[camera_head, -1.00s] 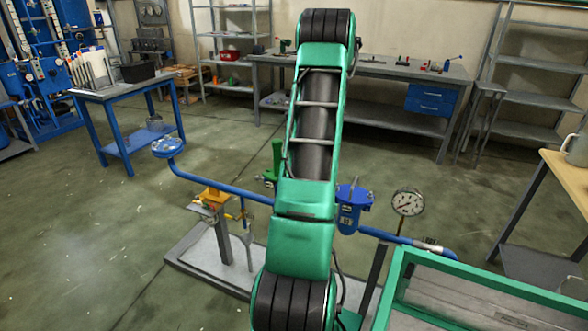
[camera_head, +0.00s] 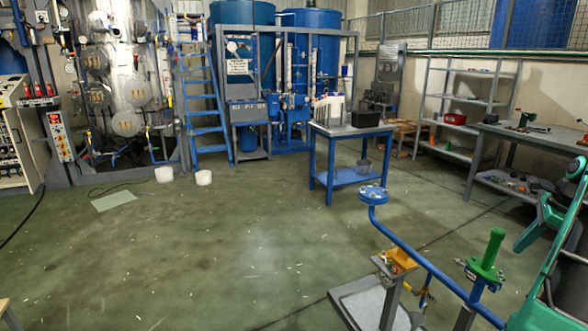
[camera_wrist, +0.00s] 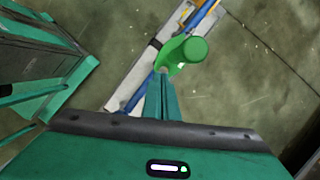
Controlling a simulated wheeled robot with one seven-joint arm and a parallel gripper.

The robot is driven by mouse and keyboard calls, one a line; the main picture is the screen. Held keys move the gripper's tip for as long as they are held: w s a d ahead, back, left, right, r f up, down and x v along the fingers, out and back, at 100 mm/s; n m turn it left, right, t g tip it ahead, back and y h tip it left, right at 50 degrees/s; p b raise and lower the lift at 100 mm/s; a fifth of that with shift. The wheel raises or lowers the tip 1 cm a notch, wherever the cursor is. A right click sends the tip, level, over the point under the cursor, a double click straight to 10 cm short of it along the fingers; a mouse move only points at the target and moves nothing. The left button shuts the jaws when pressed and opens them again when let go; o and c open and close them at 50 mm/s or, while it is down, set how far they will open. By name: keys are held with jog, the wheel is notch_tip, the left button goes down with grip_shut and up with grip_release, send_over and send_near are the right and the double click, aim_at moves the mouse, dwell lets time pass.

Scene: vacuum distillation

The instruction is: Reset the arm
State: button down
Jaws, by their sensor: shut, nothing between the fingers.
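The green handle (camera_head: 488,252) also stands upright on the pipe rig in the head view, left of my arm.
The blue pipe (camera_head: 425,258) with an orange valve part (camera_head: 400,260) runs beside my arm, above a grey stand. A blue table (camera_head: 329,165) with a black bin (camera_head: 366,119) stands behind. A grey workbench (camera_head: 540,137) is at the right.

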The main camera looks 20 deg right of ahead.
jog(key=a+r+n+g, duration=0.1)
jog(key=a+r+n, duration=0.3)
jog(key=a, duration=0.7)
jog(key=a+r+n+g, duration=0.1)
jog(key=a+r+n, duration=0.35)
jog(key=a, duration=0.75)
jog(key=s+a+f+n+g+h, duration=0.1)
jog(key=s+a+f+n, duration=0.3)
jog(key=s+a+n, duration=0.9)
jog(key=s+a, duration=0.2)
jog(key=a, duration=0.2)
jog(key=shift+s+a+n, duration=0.15)
jog(key=shift+s+n, duration=0.05)
jog(key=shift+n, duration=0.15)
jog(key=shift+a, duration=0.1)
